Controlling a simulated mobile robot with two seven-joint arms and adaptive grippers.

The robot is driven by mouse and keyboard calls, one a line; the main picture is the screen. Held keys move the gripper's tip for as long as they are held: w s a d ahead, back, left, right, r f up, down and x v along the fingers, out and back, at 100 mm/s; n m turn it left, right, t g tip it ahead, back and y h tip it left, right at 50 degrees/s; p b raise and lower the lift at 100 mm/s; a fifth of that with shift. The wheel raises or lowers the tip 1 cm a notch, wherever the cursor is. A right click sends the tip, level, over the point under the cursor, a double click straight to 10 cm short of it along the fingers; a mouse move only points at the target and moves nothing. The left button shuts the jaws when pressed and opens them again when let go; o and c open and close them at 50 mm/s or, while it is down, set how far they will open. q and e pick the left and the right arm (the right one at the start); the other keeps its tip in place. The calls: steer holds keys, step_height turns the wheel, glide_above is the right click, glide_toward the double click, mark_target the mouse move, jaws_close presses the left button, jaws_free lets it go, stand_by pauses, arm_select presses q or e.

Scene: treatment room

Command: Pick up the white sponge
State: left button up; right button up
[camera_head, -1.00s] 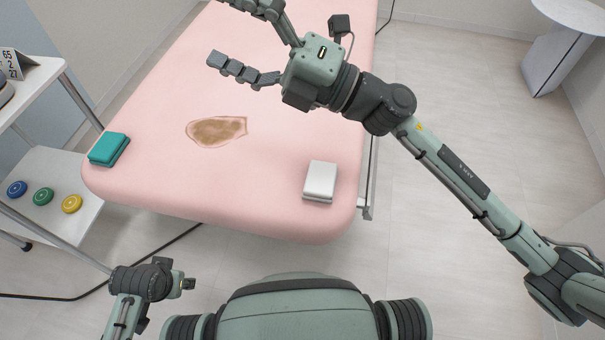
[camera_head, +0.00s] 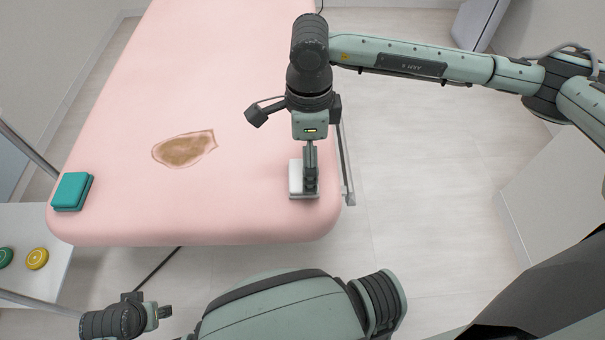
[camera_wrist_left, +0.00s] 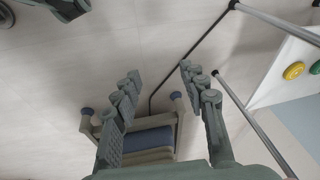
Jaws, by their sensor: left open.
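The white sponge (camera_head: 296,178) lies on the pink treatment table (camera_head: 240,215) near its front right corner. My right gripper (camera_head: 311,192) points down over it, and its fingers cover the right part of the sponge. The fingers appear edge-on, so I cannot tell whether they are open or closed around it. The sponge still appears to be on the table. My left gripper (camera_head: 165,312) is low at the left, in front of the table and away from the sponge. In the left wrist view its fingers (camera_wrist_left: 160,70) are apart with nothing between them.
A teal sponge-like block (camera_head: 72,191) lies at the table's front left corner. A brown stain-like patch (camera_head: 185,149) is mid-table. A white trolley shelf (camera_head: 40,270) with coloured discs stands left. Open floor (camera_head: 430,190) lies right of the table. A dark cable crosses the floor.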

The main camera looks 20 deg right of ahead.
mark_target(295, 166)
step_height(295, 166, down, 3)
steer(key=shift+r, duration=0.15)
arm_select(q)
steer(key=shift+f, duration=0.7)
arm_select(e)
steer(key=shift+f, duration=0.5)
steer(key=c, duration=1.4)
steer(key=shift+o, duration=0.2)
steer(key=shift+r, duration=0.1)
